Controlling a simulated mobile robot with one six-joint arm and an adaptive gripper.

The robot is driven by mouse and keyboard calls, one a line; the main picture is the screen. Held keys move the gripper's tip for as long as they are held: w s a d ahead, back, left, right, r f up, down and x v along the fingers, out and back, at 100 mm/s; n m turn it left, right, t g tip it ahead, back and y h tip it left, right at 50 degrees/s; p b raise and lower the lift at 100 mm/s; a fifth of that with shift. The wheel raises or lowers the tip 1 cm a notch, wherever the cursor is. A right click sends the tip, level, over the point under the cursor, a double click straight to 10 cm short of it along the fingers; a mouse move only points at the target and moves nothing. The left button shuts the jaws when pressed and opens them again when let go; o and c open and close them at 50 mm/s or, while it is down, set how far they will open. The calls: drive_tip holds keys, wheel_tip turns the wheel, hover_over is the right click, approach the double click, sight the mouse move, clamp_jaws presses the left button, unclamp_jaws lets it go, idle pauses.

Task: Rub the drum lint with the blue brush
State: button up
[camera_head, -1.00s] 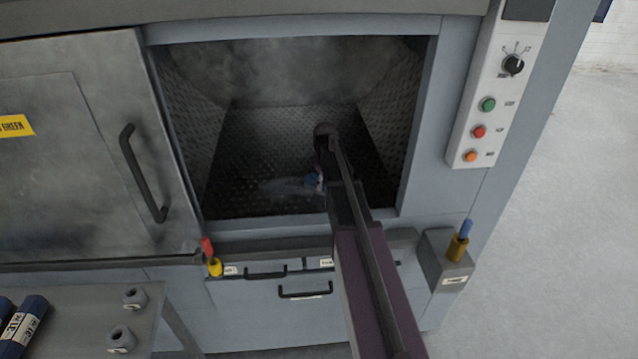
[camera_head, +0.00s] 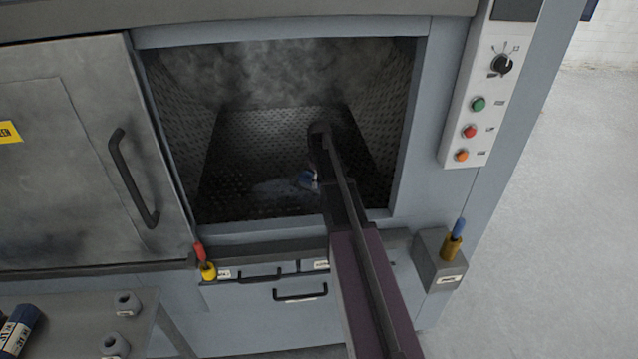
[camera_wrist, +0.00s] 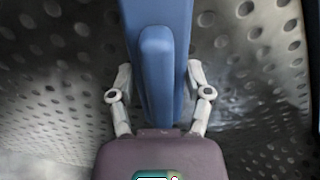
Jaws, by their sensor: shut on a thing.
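The blue brush (camera_wrist: 160,40) fills the top middle of the wrist view. My gripper (camera_wrist: 159,88) is shut on it, with one finger on each side. In the head view only a small blue part of the brush (camera_head: 307,178) shows beside my arm, low inside the open drum. The drum lint (camera_head: 275,189) looks like a pale grey smear on the dark perforated drum floor, just left of the brush. I cannot tell whether the brush touches it. My arm hides the drum floor to the right of the brush.
The washer door (camera_head: 75,150) is slid to the left of the opening. A red-handled tool (camera_head: 199,253) stands in a yellow holder below the opening's left corner. A blue-handled tool (camera_head: 457,230) stands in a holder at right. A grey side table (camera_head: 75,315) is at lower left.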

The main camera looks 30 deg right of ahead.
idle(0.4)
drive_tip(key=shift+w+a+f, duration=0.1)
drive_tip(key=shift+w+a, duration=0.2)
drive_tip(key=shift+a, duration=0.65)
drive_tip(key=shift+w+a, duration=0.25)
drive_tip(key=shift+a, duration=0.65)
drive_tip(key=shift+a, duration=0.1)
drive_tip(key=shift+w+a, duration=0.35)
drive_tip(key=shift+a, duration=0.5)
drive_tip(key=shift+w+a, duration=0.3)
drive_tip(key=shift+a, duration=0.5)
drive_tip(key=shift+a, duration=0.15)
drive_tip(key=shift+w+a, duration=0.3)
drive_tip(key=shift+a, duration=0.55)
drive_tip(key=shift+w+a, duration=0.25)
drive_tip(key=shift+a, duration=0.6)
drive_tip(key=shift+w+a, duration=0.3)
drive_tip(key=shift+a, duration=0.6)
drive_tip(key=shift+w+a, duration=0.3)
drive_tip(key=shift+a, duration=0.55)
